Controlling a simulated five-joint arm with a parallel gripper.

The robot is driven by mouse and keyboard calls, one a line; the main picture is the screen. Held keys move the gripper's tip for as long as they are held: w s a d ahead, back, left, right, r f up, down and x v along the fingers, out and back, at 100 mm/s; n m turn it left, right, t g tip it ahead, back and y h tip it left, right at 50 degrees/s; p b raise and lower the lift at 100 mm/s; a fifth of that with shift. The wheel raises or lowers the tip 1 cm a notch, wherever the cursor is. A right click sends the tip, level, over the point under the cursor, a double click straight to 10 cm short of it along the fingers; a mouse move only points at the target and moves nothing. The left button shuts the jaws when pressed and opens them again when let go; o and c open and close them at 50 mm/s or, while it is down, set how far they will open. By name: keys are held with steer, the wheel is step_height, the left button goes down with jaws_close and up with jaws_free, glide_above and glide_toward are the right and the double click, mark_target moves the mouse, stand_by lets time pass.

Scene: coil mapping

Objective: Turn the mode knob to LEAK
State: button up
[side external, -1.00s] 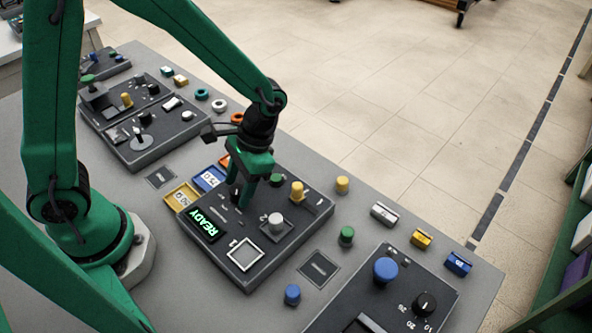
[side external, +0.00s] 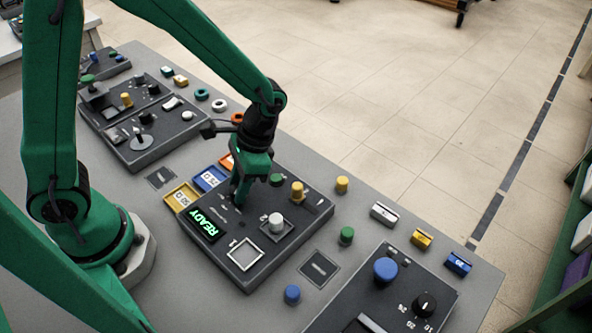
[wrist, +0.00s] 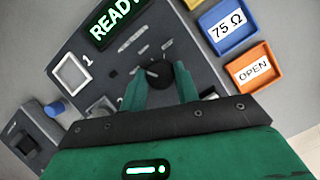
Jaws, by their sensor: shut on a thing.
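The mode knob (wrist: 157,76) is a dark round knob on the dark tester panel, seen between my fingertips in the wrist view. A small pale mark on it points toward the left of that picture. Several small white labels lie around it, too small to read. My gripper (wrist: 161,82) is shut on the knob, a green finger on each side. In the side view my gripper (side external: 238,198) reaches down to the panel beside the green READY display (side external: 207,223) and hides the knob. The READY display also shows in the wrist view (wrist: 114,20).
The panel also carries a white square frame (side external: 246,253), a white peg (side external: 275,222), a yellow peg (side external: 297,191) and a green peg (side external: 277,180). Blue 75 Ω (wrist: 227,25) and orange OPEN (wrist: 252,70) trays stand beside it. Other panels lie on both sides.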

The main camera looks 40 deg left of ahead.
steer(key=shift+d+m, duration=0.1)
steer(key=shift+m, duration=0.3)
steer(key=o, duration=1)
steer(key=shift+c, duration=0.2)
steer(key=v, duration=0.7)
steer(key=shift+r, duration=0.35)
steer(key=shift+w+d, duration=0.1)
